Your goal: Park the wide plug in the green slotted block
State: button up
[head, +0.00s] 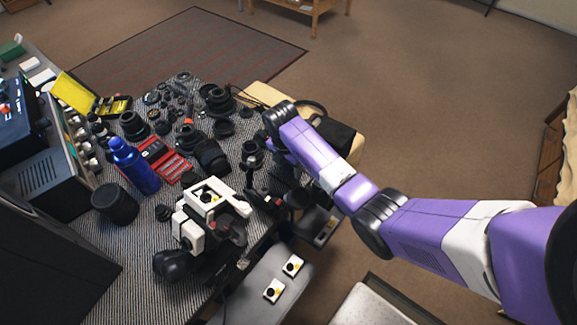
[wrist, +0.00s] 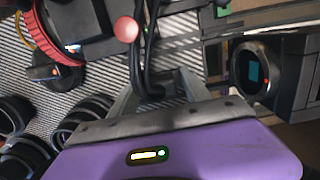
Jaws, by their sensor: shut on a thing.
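My gripper (wrist: 162,86) shows at the middle of the wrist view, its grey fingers closed around the lower end of a black cable (wrist: 148,45). The wide plug is not clearly visible; I cannot tell whether the dark piece between the fingers is its body. In the head view my arm reaches in from the right over the bench's right edge, and the fingers are hard to make out among dark parts. A green block (head: 12,48) sits at the far left back of the bench, far from my gripper. Its slots are too small to see.
The striped bench mat (head: 130,285) is crowded with black lens parts. A blue bottle (head: 134,165), a red tool case (head: 168,160) and a white device (head: 210,198) stand on it. A camera body (wrist: 258,72) is right of my gripper in the wrist view.

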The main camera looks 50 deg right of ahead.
jog(key=c, duration=0.4)
jog(key=shift+r+p, duration=0.85)
jog(key=shift+p, duration=0.15)
dwell(0.8)
jog(key=shift+r+p, duration=1.85)
jog(key=shift+r, duration=0.35)
